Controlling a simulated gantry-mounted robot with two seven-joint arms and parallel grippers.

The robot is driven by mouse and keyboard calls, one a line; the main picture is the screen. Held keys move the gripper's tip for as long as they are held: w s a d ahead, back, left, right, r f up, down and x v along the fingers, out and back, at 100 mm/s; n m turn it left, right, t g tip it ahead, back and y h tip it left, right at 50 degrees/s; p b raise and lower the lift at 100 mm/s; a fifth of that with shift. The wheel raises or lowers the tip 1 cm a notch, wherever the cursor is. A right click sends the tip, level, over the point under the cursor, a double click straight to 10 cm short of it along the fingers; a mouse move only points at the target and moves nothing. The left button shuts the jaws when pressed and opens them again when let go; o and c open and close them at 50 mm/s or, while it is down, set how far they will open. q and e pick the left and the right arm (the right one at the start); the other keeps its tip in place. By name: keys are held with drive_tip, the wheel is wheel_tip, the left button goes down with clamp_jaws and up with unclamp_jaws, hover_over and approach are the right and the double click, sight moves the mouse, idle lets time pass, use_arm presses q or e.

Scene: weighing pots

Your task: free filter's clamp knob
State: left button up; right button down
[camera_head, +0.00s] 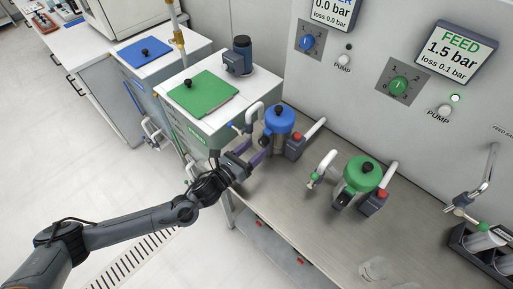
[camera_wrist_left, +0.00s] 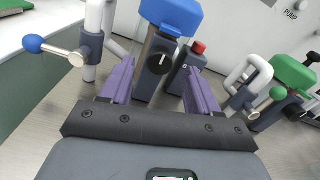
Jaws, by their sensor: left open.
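A filter with a blue lid (camera_head: 280,119) stands on the steel bench. In the left wrist view its blue lid (camera_wrist_left: 172,14) is at the top, and a round black knob (camera_wrist_left: 159,63) with a white line faces me on its front. I take this for the clamp knob. My left gripper (camera_head: 258,154) is open, at the filter's front left. In the left wrist view, its purple fingers (camera_wrist_left: 160,80) stand either side of the knob, apart from it. A second filter with a green lid (camera_head: 362,174) stands to the right. My right gripper is not in view.
A blue-ball valve handle (camera_wrist_left: 33,43) on a white pipe is close left of my fingers. A grey block with a red button (camera_head: 296,145) is close right. The wall panel reads FEED 1.5 bar (camera_head: 454,48). Glass cups (camera_head: 374,270) stand at the bench front.

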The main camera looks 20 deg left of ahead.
use_arm(q)
drive_tip(key=shift+x, duration=1)
drive_tip(key=shift+c, duration=0.2)
drive_tip(key=c, duration=1)
